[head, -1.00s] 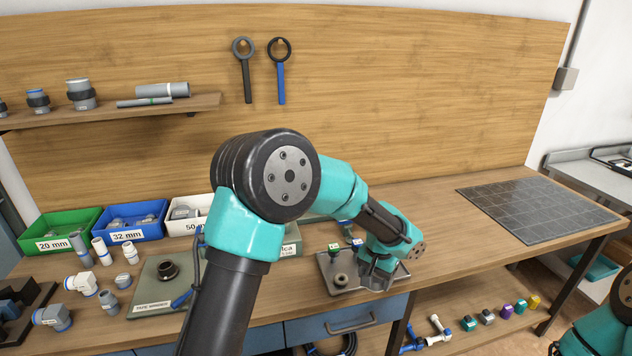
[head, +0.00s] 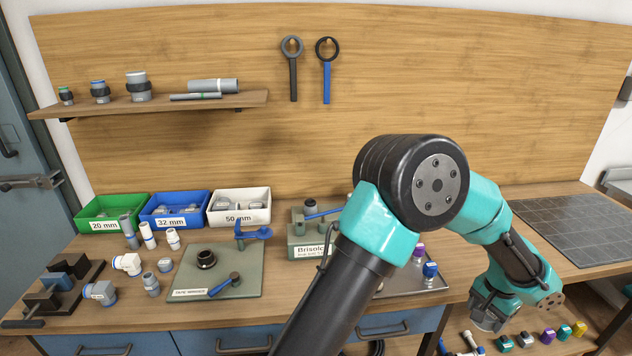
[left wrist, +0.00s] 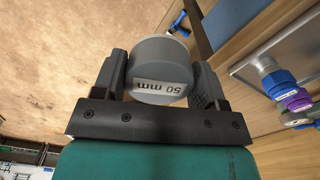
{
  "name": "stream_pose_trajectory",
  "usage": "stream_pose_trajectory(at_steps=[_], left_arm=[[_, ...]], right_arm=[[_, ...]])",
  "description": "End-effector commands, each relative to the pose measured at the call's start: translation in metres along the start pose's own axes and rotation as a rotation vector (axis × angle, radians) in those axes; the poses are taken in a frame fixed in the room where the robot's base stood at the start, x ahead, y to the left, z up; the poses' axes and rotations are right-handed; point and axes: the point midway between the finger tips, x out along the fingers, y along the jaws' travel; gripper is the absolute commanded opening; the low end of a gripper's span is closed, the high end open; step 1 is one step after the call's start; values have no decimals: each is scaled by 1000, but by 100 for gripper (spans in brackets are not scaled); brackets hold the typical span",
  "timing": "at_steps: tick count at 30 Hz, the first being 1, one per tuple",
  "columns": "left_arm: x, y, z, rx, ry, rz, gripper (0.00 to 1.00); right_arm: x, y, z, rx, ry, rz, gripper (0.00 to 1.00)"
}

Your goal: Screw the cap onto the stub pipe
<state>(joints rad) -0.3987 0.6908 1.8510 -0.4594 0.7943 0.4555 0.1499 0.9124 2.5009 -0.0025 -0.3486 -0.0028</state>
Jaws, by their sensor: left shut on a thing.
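My left gripper (head: 487,312) is past the front edge of the bench, right of the metal tray (head: 440,283). In the left wrist view its two fingers (left wrist: 160,80) are shut on a grey round cap (left wrist: 160,62) marked "50 mm". The cap hardly shows in the head view. A dark round collar-like fitting (head: 206,259) stands upright on a green plate (head: 235,285) at the bench's middle left; I cannot tell whether it is the stub pipe. My right gripper is not in view.
Blue (head: 430,270) and purple (head: 418,250) caps stand on the tray. A green block (head: 300,246) with fittings and a blue lever is partly hidden by my left arm. Labelled bins (head: 240,207) line the back. Loose fittings (head: 128,264) lie left of the plate.

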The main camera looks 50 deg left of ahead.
Motion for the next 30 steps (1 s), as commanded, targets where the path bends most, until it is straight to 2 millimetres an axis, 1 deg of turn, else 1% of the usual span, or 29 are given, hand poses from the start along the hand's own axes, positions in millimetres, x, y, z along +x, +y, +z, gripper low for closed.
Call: stream_pose_trajectory(at_steps=[2,5,8,11,12,14,15,20,21,23,24,26,27,29,30], left_arm=[[0,-1,-1,-1,0,0,42],[-1,-8,-5,-12,1,0,42],[-3,-26,-14,-35,3,1,42],[-7,-56,-26,-71,5,1,42],[-8,-70,-31,-88,4,1,42],[-11,-94,-38,-115,5,1,42],[-12,-109,-42,-132,5,1,42],[-19,-170,-53,-197,4,2,42],[-21,-185,-54,-213,4,1,42],[-23,-208,-55,-236,4,1,42],[-25,-224,-56,-252,3,1,42],[-27,-248,-55,-277,2,1,42],[-28,-266,-54,-296,1,2,42],[-31,-293,-50,-323,1,2,42],[-33,-311,-47,-342,1,3,42]], right_arm=[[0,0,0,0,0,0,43],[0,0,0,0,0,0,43],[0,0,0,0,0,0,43],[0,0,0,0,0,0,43],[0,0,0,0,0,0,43],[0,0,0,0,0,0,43],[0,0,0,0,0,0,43],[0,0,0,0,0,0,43],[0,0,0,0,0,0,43],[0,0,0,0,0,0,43],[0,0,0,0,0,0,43],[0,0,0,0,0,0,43],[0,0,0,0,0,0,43],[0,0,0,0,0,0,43],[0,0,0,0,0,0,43]])
